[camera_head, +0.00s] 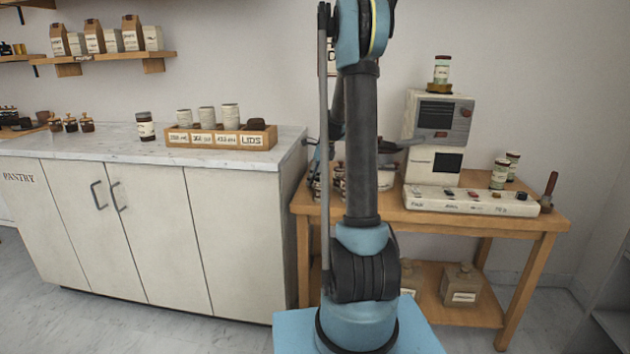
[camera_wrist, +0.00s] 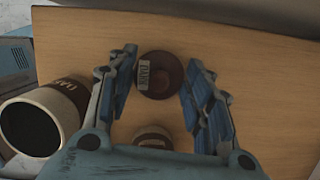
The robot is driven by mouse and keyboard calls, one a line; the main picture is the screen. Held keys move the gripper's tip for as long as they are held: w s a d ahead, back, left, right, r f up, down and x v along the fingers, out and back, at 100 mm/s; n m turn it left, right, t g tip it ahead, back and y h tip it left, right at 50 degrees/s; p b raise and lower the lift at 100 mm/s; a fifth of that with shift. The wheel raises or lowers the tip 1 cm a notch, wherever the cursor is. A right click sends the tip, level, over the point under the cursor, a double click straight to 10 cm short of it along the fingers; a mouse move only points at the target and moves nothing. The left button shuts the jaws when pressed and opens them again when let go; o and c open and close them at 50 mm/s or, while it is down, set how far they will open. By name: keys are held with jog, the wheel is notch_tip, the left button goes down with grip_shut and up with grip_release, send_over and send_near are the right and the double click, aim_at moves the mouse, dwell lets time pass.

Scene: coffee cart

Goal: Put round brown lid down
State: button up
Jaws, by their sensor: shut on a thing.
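The round brown lid (camera_wrist: 172,68) shows in the wrist view with a pale label that seems to read "DARK". It lies between the two blue fingers of my gripper (camera_wrist: 160,82), which is shut on it. The wooden table top is beneath it; I cannot tell whether the lid touches the wood. In the head view my arm hides the gripper and lid.
An open white jar with a dark inside (camera_wrist: 62,108) stands left of my gripper in the wrist view. Another jar (camera_wrist: 152,136) is partly hidden below. The wooden table (camera_head: 480,222) also holds a coffee machine (camera_head: 437,135).

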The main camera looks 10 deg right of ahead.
jog(key=shift+f, duration=0.55)
jog(key=o, duration=1)
jog(key=shift+c, duration=0.2)
jog(key=v, duration=1.2)
jog(key=s+a+r+n+h, duration=0.1)
jog(key=s+r+n, duration=0.15)
jog(key=s, duration=0.45)
jog(key=s+a+r+n, duration=0.1)
jog(key=s+a+n, duration=0.1)
jog(key=s+n, duration=0.35)
jog(key=s+f+n, duration=0.4)
jog(key=s+n, duration=0.1)
jog(key=s, duration=0.5)
jog(key=s+f+n+h, duration=0.1)
jog(key=s+f+n, duration=0.4)
jog(key=s, duration=0.5)
jog(key=s+f+n+t+h, duration=0.1)
jog(key=s+f+n, duration=0.4)
jog(key=s, duration=0.5)
jog(key=shift+s+a, duration=0.15)
jog(key=shift+s, duration=0.15)
